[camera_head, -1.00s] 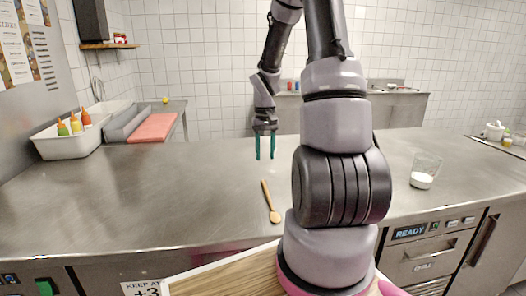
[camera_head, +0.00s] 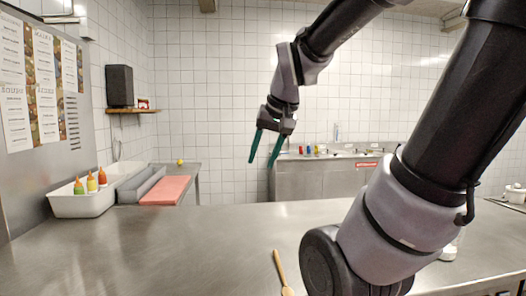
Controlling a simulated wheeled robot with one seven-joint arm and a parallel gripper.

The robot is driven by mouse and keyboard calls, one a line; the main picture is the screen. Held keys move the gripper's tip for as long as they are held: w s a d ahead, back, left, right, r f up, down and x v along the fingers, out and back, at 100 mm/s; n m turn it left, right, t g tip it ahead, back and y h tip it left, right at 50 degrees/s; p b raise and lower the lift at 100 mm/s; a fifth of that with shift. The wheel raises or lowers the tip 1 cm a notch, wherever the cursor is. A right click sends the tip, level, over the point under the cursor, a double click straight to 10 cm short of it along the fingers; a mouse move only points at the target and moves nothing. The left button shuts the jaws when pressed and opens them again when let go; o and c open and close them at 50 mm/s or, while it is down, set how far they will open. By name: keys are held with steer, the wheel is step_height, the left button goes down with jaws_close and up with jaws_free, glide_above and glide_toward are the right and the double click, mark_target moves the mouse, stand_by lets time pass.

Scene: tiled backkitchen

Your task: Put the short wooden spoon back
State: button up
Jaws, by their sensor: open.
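The short wooden spoon (camera_head: 281,270) lies flat on the steel counter at the bottom middle of the view, its bowl end cut near the lower edge. My gripper (camera_head: 263,163) is open and empty. Its two green fingers point down, and it hangs in the air above the far side of the counter, up and slightly left of the spoon and well apart from it. No holder for the spoon can be made out.
The steel counter (camera_head: 180,250) is clear around the spoon. A white bin (camera_head: 82,205) with several sauce bottles stands at the left, beside a grey tray and a red board (camera_head: 166,190). A white-filled glass (camera_head: 448,253) is partly hidden behind my arm. A sink bench stands behind.

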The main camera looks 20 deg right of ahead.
steer(key=shift+t+y, duration=0.4)
steer(key=shift+t, duration=0.3)
steer(key=shift+s+a+r, duration=0.3)
steer(key=shift+s, duration=0.35)
steer(key=shift+s+a+r, duration=0.25)
steer(key=shift+s+r, duration=0.1)
steer(key=shift+s, duration=0.25)
steer(key=shift+s+a+r, duration=0.3)
steer(key=shift+s, duration=0.35)
